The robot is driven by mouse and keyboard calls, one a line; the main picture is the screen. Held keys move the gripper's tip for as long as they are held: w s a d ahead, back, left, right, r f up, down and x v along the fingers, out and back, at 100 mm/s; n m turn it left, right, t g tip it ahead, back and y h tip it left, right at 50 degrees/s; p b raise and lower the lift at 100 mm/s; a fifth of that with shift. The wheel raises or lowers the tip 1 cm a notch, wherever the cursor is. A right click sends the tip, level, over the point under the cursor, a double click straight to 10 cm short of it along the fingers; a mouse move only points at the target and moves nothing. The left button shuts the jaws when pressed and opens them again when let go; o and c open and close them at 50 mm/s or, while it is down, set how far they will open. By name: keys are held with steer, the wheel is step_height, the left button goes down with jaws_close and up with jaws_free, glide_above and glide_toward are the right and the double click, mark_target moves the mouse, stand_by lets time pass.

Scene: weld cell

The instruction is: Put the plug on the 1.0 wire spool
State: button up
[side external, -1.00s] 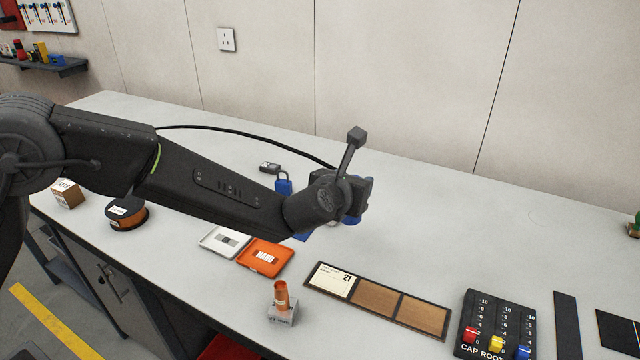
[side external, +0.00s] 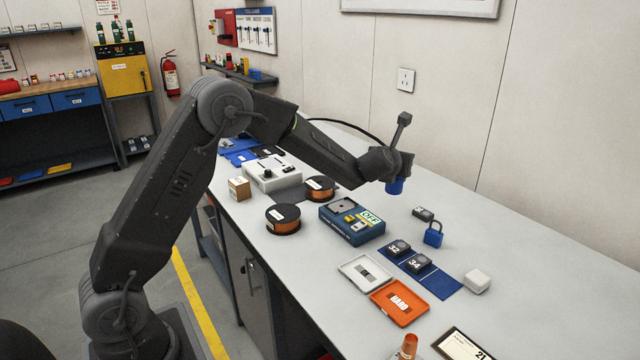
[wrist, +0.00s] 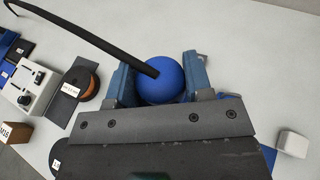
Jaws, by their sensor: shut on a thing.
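The plug (wrist: 161,79) is a round blue body between my gripper's blue fingers in the wrist view, with a black cable (wrist: 95,41) running up left from it. My gripper (side external: 394,187) is shut on it, above the table behind the blue OFF box in the side view. Two copper wire spools with black flanges lie flat to the left: a nearer spool (side external: 283,227) and a farther spool (side external: 320,192). The farther spool also shows in the wrist view (wrist: 87,86); the nearer one is cut by my gripper body.
The blue OFF box (side external: 352,224) stands between the spools and the padlock (side external: 433,236). A white device (side external: 271,174) and a cardboard box (side external: 239,188) stand left of the spools. White and orange trays (side external: 399,303) lie in front. The back right table is clear.

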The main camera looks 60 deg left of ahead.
steer(key=s+a+r+n+g+y, duration=0.15)
steer(key=s+a, duration=0.25)
steer(key=a, duration=0.7)
steer(key=s+a+n+g+y, duration=0.15)
steer(key=s+a, duration=0.35)
steer(key=a, duration=0.6)
steer(key=s+a+r+n+g+y, duration=0.1)
steer(key=s+a+n+y, duration=0.2)
steer(key=a, duration=0.8)
steer(key=shift+h, duration=0.5)
steer(key=shift+w+d+f, duration=0.85)
steer(key=shift+w+f, duration=0.55)
steer(key=shift+f, duration=0.4)
steer(key=shift+w+d+f, duration=0.85)
steer(key=shift+w+f, duration=0.55)
steer(key=shift+f, duration=0.45)
steer(key=shift+w+d+f, duration=0.85)
steer(key=shift+w+f, duration=0.55)
steer(key=shift+f, duration=0.4)
steer(key=shift+f, duration=0.15)
steer(key=o, duration=1)
steer(key=shift+o, duration=0.2)
